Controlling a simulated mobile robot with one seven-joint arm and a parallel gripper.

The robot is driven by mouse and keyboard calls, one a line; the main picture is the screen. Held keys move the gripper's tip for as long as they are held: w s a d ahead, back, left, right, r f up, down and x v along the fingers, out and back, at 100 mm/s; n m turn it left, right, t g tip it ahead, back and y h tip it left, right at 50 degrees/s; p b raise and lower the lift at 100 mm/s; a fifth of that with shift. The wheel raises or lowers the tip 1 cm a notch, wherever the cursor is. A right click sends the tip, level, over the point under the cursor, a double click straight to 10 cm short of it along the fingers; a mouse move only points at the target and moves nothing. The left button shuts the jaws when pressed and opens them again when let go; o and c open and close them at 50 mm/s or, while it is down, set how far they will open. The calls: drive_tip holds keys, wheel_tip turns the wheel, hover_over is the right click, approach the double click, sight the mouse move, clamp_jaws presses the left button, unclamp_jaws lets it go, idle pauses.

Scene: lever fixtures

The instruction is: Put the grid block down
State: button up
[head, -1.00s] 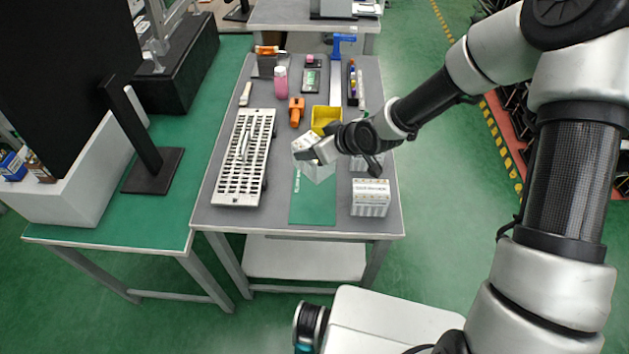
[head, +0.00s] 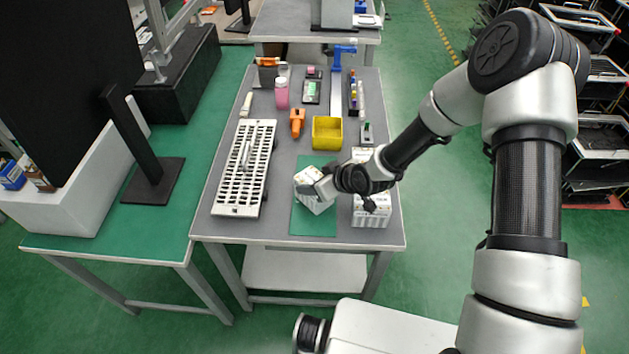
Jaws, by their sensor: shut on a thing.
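The grid block (head: 314,201), a pale box with ribbed sides, is in my gripper (head: 322,186) over the green mat (head: 313,223) on the grey table. The block is turned at an angle to the mat's edges. My gripper is shut on its upper part from the right. Its underside is at or close above the mat; I cannot tell whether it touches. My gripper and wrist hide part of the block and the mat's right side.
Similar pale blocks (head: 371,213) stand right of the mat, partly behind my wrist. A white slotted rack (head: 243,170) lies to the left. A yellow bin (head: 327,133), an orange tool (head: 297,122) and a pink bottle (head: 282,95) stand farther back. The mat's front part is clear.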

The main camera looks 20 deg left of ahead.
drive_tip(key=o, duration=1.3)
drive_tip(key=shift+f, duration=0.1)
drive_tip(key=shift+d+r, duration=0.15)
drive_tip(key=shift+r, duration=0.15)
drive_tip(key=p+v, duration=0.1)
drive_tip(key=v, duration=1)
drive_tip(key=shift+s+d+r, duration=0.2)
